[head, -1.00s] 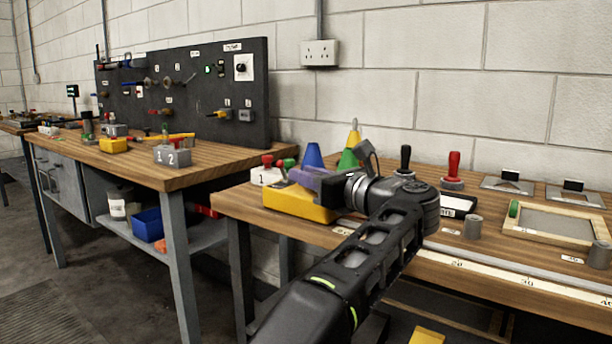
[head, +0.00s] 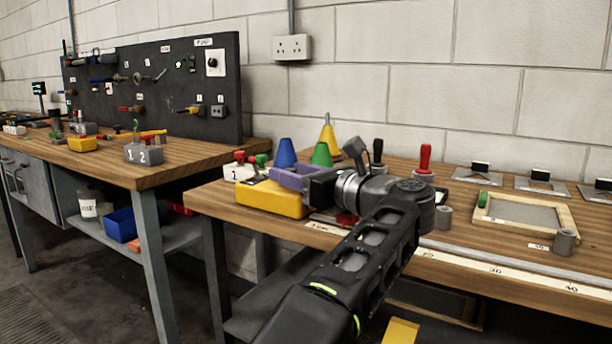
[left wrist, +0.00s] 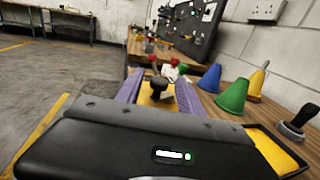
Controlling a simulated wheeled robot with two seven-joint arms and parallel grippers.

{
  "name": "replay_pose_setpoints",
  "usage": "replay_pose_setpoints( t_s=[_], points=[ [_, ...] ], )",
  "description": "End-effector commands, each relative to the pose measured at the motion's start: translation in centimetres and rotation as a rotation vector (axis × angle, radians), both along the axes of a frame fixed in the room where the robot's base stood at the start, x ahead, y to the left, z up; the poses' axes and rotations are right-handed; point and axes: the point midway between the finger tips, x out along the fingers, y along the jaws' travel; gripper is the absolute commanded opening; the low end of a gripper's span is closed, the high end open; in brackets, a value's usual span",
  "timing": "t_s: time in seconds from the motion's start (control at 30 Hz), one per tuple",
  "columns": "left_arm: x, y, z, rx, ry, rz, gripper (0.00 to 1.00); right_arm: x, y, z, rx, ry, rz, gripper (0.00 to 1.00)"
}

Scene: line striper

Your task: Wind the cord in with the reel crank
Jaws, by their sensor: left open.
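A yellow box-shaped body (head: 268,199) sits near the left end of the near bench. A dark knob on a short stem (left wrist: 157,86), perhaps the crank's handle, stands over yellow in the left wrist view. My left gripper (head: 280,178) has purple fingers and is just above the yellow body. In the left wrist view its fingers (left wrist: 158,78) are apart, one on each side of the knob; I cannot tell whether they touch it. I cannot make out any cord. The gripper hides part of the yellow body in the head view. My right gripper is out of view.
Blue (head: 285,153), green (head: 321,154) and yellow (head: 328,136) cones stand behind the gripper. Red (head: 424,160) and black (head: 377,155) handles and a wooden frame (head: 520,228) are to the right. A second bench (head: 190,163) with a tool board (head: 150,90) stands left.

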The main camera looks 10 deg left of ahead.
Motion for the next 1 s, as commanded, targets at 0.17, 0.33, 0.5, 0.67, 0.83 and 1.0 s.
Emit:
replay_pose_setpoints(
  t_s=[0.17,0.33,0.5,0.67,0.83,1.0],
  points=[
    [-1.6,-2.4,0.3,0.002,-0.002,-0.003,0.45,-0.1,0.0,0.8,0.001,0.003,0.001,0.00],
    [-2.3,-3.3,0.1,0.000,-0.001,-0.001,0.45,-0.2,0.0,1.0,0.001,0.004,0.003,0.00],
    [-2.4,-3.4,0.1,-0.001,-0.002,0.000,0.45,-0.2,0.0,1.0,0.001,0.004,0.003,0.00],
    [-2.4,-3.4,0.1,-0.001,-0.002,-0.001,0.45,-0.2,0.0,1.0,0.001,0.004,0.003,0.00],
    [-1.8,-3.3,1.0,0.019,0.001,-0.021,0.45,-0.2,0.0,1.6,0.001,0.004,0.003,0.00],
    [0.2,-3.3,3.6,0.088,0.011,-0.098,0.45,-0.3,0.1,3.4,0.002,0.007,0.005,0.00]
  ],
)
